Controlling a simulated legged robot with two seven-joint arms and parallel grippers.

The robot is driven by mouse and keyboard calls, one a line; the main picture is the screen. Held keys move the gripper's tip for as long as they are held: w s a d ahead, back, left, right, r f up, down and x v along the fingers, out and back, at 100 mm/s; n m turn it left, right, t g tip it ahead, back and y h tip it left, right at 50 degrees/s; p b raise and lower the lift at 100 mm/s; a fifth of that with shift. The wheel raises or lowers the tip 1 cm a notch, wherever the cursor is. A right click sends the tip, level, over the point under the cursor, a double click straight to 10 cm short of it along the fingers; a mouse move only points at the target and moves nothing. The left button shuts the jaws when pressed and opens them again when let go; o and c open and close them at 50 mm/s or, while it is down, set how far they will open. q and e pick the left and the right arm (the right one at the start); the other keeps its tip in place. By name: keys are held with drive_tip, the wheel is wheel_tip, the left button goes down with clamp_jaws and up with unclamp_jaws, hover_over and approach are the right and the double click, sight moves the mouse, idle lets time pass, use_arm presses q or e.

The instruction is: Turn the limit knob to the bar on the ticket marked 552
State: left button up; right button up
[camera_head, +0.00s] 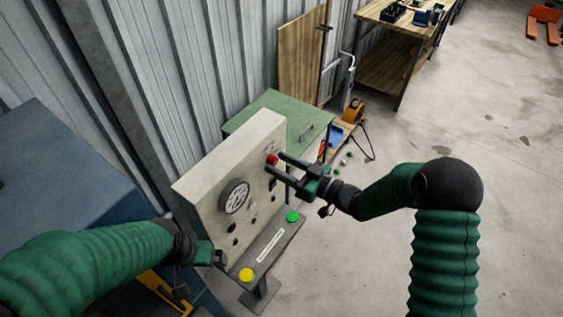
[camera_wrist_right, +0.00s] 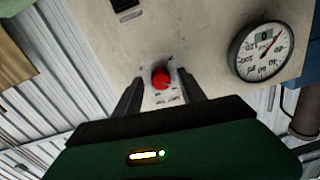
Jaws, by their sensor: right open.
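A red knob (camera_head: 271,159) sits on the upright face of a beige control panel (camera_head: 215,178). In the right wrist view the red knob (camera_wrist_right: 160,78) has small printed marks around it, too small to read. My right gripper (camera_head: 274,162) is open, with one finger on each side of the knob; I cannot tell whether they touch it. A white strip (camera_head: 270,246) lies on the panel's ledge; its print is unreadable and I cannot make out 552. My left gripper (camera_head: 213,258) is low beside the panel's left end, its jaws unclear.
A round dial gauge (camera_head: 235,197) is on the panel, left of the knob. The ledge carries a green button (camera_head: 292,216) and a yellow button (camera_head: 246,274). A green cabinet (camera_head: 268,110) stands behind the panel. Open concrete floor (camera_head: 350,270) lies to the right.

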drive_tip(key=shift+s, duration=0.1)
clamp_jaws()
drive_tip(key=shift+d+f+n+b, duration=0.1)
drive_tip(key=shift+f+n+b, duration=0.15)
drive_tip(key=shift+b, duration=0.5)
drive_tip(key=shift+r+n, duration=0.15)
drive_tip(key=shift+n, duration=0.1)
drive_tip(key=shift+r, duration=0.15)
unclamp_jaws()
